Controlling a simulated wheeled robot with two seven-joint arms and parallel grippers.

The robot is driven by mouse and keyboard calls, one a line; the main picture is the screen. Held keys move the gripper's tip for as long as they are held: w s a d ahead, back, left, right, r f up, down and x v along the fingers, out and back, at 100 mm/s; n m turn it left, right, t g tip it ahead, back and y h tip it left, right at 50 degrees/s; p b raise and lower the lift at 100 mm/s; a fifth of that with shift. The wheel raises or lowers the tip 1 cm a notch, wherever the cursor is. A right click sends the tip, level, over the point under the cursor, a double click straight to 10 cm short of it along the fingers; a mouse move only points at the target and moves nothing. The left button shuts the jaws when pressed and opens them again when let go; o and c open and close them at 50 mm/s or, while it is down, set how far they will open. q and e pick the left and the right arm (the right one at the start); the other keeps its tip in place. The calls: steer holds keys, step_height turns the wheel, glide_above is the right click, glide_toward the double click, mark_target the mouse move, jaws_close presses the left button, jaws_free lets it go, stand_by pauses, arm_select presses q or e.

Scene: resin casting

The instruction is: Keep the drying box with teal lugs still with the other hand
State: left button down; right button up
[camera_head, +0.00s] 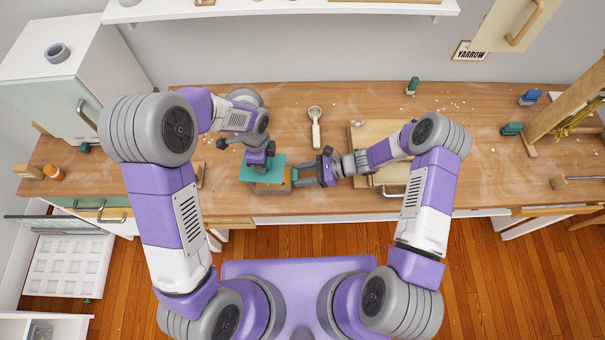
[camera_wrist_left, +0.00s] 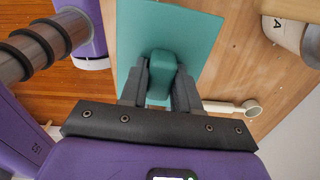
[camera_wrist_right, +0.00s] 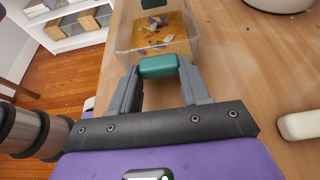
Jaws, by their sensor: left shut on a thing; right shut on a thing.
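The drying box (camera_head: 272,189) stands near the front edge of the bench, partly under a flat teal lid (camera_head: 250,165). In the right wrist view the box (camera_wrist_right: 125,38) has clear walls and amber contents with pale and dark flakes. My right gripper (camera_head: 302,176) is shut on its near teal lug (camera_wrist_right: 158,67), coming from the right. My left gripper (camera_head: 264,163) is above the box, shut on the teal grip block (camera_wrist_left: 160,78) of the lid, which also shows in the left wrist view (camera_wrist_left: 198,40). Whether the lid touches the box cannot be told.
A white-handled scoop (camera_head: 316,130) lies behind the grippers. A wooden board (camera_head: 368,133) lies under my right forearm. A white cabinet (camera_head: 75,80) stands at the left, and a wooden frame (camera_head: 570,95) at the right. The bench right of the board is mostly free.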

arm_select(q)
steer(key=shift+a+r, duration=0.5)
steer(key=shift+a, duration=0.45)
steer(key=shift+a+r, duration=0.45)
steer(key=shift+a, duration=0.55)
steer(key=shift+a+r, duration=0.5)
steer(key=shift+a, duration=0.45)
arm_select(e)
steer(key=shift+d+f, duration=0.15)
steer(key=shift+f, duration=0.1)
steer(key=o, duration=1.2)
steer(key=shift+r, duration=0.15)
steer(key=shift+o, duration=0.2)
steer(key=v, duration=1.2)
